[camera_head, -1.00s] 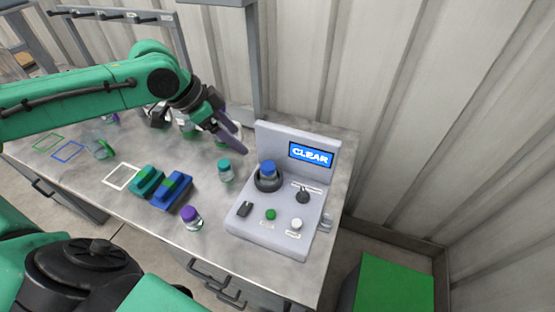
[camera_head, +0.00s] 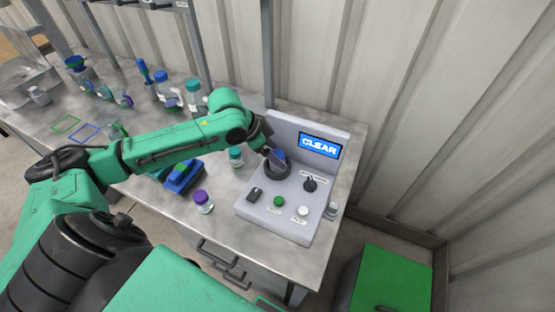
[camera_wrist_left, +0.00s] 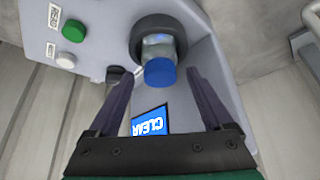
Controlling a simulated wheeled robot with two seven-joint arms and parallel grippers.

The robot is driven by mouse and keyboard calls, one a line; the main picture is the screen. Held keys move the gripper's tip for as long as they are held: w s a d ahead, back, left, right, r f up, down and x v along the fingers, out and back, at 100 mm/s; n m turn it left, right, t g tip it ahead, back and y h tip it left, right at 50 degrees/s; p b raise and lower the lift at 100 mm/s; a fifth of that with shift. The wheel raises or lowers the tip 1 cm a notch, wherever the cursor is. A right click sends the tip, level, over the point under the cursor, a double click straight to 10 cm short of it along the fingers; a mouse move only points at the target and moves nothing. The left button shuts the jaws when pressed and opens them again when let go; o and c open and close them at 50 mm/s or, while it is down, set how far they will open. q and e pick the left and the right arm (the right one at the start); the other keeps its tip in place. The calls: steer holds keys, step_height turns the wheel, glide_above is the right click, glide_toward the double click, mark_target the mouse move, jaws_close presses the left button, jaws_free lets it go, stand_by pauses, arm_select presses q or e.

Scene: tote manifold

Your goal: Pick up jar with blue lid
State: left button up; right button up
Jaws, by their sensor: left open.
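The jar with a blue lid (camera_wrist_left: 160,72) stands in the dark round holder (camera_wrist_left: 150,28) of the grey control machine. In the left wrist view its lid lies between the two fingers of my left gripper (camera_wrist_left: 160,75), which is open, with a gap on each side. In the head view my left gripper (camera_head: 272,152) is at the holder and covers part of the blue lid (camera_head: 280,155). My right gripper does not show.
The machine (camera_head: 315,198) has a CLEAR screen (camera_head: 319,146), a green button (camera_head: 279,201), a white button (camera_head: 303,211) and a black knob (camera_head: 310,184). A teal-lidded jar (camera_head: 236,155) and a purple-lidded jar (camera_head: 203,201) stand left of it. Several other vessels stand at the back left.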

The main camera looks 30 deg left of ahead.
arm_select(q)
jaws_close()
